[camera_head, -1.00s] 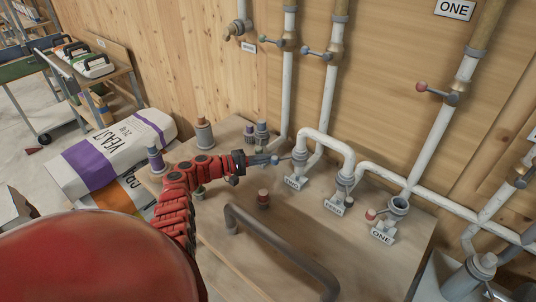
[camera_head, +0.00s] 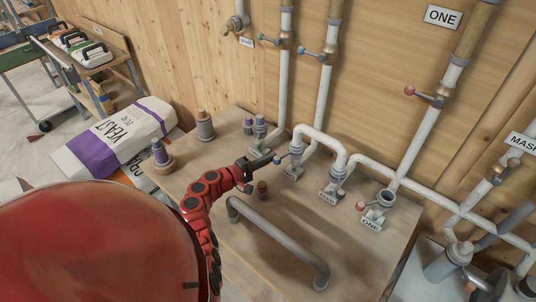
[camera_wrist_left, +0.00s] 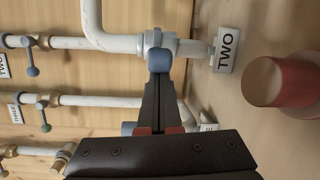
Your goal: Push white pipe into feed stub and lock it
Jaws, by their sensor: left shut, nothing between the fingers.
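The bent white pipe (camera_head: 322,137) arches between the left stub and the middle stub on the bench. In the left wrist view the pipe (camera_wrist_left: 95,22) enters the collar of the stub signed TWO (camera_wrist_left: 227,50). My right gripper is out of view.
A grey bent pipe (camera_head: 275,238) lies in front, near a dark red cylinder (camera_head: 262,188). Several capped fittings (camera_head: 205,125) stand at the back left. Wall pipes with valve levers (camera_head: 432,98) rise behind.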

